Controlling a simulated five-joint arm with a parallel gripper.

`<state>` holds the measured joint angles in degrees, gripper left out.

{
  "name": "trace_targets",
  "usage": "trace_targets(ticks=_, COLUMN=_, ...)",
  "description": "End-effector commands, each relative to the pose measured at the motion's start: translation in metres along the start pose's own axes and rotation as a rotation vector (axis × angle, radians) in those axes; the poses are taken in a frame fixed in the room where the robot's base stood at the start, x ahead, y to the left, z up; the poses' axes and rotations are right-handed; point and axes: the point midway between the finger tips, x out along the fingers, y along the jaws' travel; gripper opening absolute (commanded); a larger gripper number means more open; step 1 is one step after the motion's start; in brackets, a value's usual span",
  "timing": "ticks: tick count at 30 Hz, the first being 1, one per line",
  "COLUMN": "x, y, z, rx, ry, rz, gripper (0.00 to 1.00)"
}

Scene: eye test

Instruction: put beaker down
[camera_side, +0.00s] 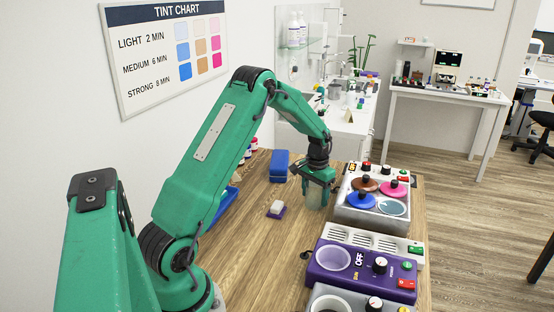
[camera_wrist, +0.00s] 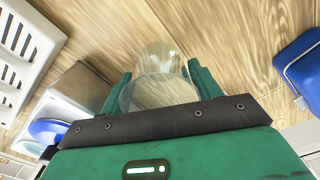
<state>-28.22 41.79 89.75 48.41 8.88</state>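A clear glass beaker (camera_side: 315,199) hangs upright below my gripper (camera_side: 314,177) in the side view, over the wooden table, left of the white unit with coloured lids. In the wrist view, the beaker (camera_wrist: 160,92) is between the two green fingers of my gripper (camera_wrist: 158,76), and the fingers appear to press on its sides. It looks empty. Its base is at or very near the table top (camera_side: 255,232); I cannot tell whether it touches.
A white unit with coloured lids (camera_side: 352,217) stands close right of the beaker. A purple heater unit (camera_side: 318,276) and a white slotted rack (camera_side: 350,237) are nearer. A small purple-based block (camera_side: 276,208) and a blue box (camera_side: 279,166) lie left. Bare wood lies between.

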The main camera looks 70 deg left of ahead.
Motion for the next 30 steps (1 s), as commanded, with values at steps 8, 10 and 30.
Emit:
trace_targets(ticks=8, x=0.000, y=0.000, z=0.000, rx=0.000, ry=-0.001, rz=0.000, gripper=0.83)
trace_targets(ticks=10, x=0.000, y=0.000, z=0.000, rx=0.000, ry=-0.001, rz=0.000, gripper=0.83)
trace_targets(ticks=30, x=-0.063, y=0.000, z=-0.001, rx=0.000, ry=0.004, rz=-0.001, gripper=0.83)
